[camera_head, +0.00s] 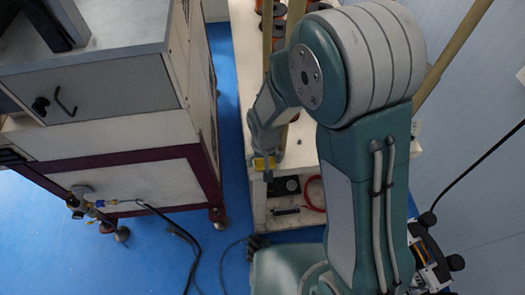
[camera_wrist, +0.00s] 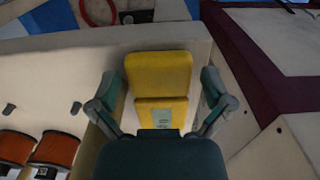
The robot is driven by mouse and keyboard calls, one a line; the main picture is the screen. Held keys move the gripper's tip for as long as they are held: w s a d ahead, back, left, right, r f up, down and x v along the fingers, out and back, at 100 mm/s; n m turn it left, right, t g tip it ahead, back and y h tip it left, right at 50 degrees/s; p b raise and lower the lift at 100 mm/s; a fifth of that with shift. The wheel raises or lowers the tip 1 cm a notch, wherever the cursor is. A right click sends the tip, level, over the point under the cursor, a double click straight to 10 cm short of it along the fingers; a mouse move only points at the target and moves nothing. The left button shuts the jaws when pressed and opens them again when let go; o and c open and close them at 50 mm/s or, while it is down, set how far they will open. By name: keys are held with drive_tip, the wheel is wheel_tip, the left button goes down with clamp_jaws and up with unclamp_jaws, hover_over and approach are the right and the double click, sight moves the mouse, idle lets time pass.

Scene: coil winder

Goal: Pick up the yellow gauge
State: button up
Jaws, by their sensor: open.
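The yellow gauge (camera_wrist: 160,75) sits in the middle of the wrist view, near the edge of a white bench top. It has two yellow parts, with a pale label on the nearer one. My gripper (camera_wrist: 161,92) is open, with one finger on each side of the gauge. I cannot tell whether the fingers touch it. The palm hides the near end of the gauge.
The white bench (camera_head: 244,75) also holds orange coils (camera_wrist: 55,149). Wooden poles (camera_head: 452,52) stand near my arm. A grey machine cabinet (camera_head: 125,90) stands to the left across a narrow strip of blue floor (camera_head: 229,110). A red cable (camera_head: 309,194) shows on the bench's lower shelf.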

drive_tip(key=shift+f, duration=0.25)
drive_tip(key=c, duration=1.1)
drive_tip(key=shift+r, duration=0.2)
